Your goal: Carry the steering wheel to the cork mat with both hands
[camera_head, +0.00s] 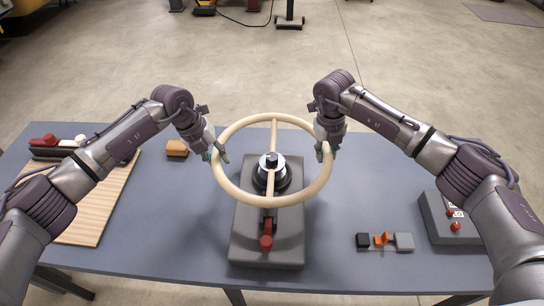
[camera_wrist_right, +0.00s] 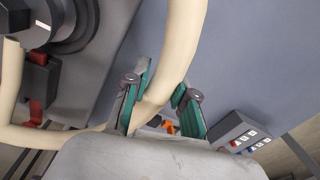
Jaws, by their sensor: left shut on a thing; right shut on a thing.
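The steering wheel (camera_head: 231,194) is a cream ring with a straight spoke across its middle. It is over a dark grey base (camera_head: 268,249) with a black and silver hub (camera_head: 272,161); I cannot tell whether wheel and hub touch. My left gripper (camera_head: 217,152) is shut on the wheel's left rim. My right gripper (camera_head: 324,147) is shut on its right rim; the right wrist view shows the rim (camera_wrist_right: 181,50) between the teal pads of the right gripper (camera_wrist_right: 160,105). A tan mat (camera_head: 107,208) with wood-like streaks, apparently the cork mat, lies at the table's left.
A red, white and black object (camera_head: 55,142) is at the tan mat's far end. An orange block (camera_head: 177,148) is left of the wheel. Small black, orange and grey pieces (camera_head: 384,241) and a grey control box (camera_head: 447,222) are on the right of the blue-grey table (camera_head: 180,245).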

